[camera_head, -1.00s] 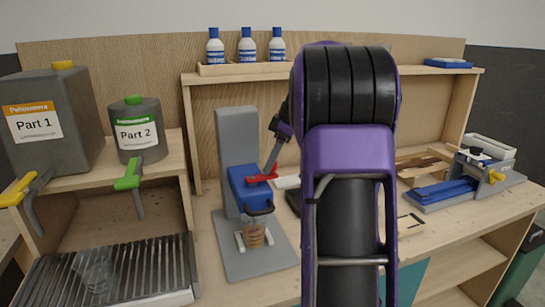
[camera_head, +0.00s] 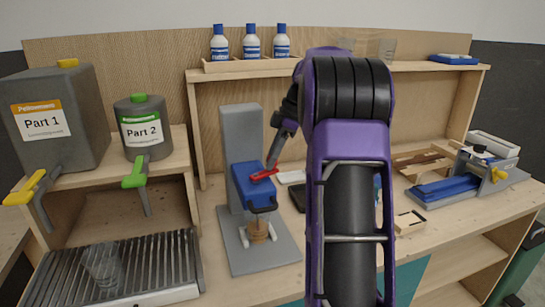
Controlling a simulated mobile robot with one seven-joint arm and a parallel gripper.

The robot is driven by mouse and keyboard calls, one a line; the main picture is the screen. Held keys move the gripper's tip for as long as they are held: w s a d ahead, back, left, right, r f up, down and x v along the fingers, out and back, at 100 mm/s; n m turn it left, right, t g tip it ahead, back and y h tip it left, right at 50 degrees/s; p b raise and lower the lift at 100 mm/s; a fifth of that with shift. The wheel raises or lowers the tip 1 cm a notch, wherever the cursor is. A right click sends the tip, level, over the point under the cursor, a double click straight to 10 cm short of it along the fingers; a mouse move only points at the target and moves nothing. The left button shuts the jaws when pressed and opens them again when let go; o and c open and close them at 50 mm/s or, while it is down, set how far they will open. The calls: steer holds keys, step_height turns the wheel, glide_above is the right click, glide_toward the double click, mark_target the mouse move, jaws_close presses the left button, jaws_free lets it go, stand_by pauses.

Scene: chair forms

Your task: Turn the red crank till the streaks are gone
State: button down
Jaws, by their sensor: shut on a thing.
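A clear cup with brownish contents (camera_head: 257,231) stands under the blue head, on the stand's grey base. The contents are too small to tell whether streaks show. My purple and black arm hides part of the bench to the right of the stand.
At left, Part 1 (camera_head: 43,124) and Part 2 (camera_head: 144,128) containers stand on a shelf above a grated tray (camera_head: 150,269) with a clear cup (camera_head: 102,264). Blue-capped bottles (camera_head: 251,44) stand on the upper shelf. A blue and grey device (camera_head: 470,174) is at right.

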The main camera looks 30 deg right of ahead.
steer(key=c, duration=0.6)
jaws_free()
steer(key=v, duration=1.7)
steer(key=shift+r, duration=0.2)
steer(key=shift+a, duration=0.1)
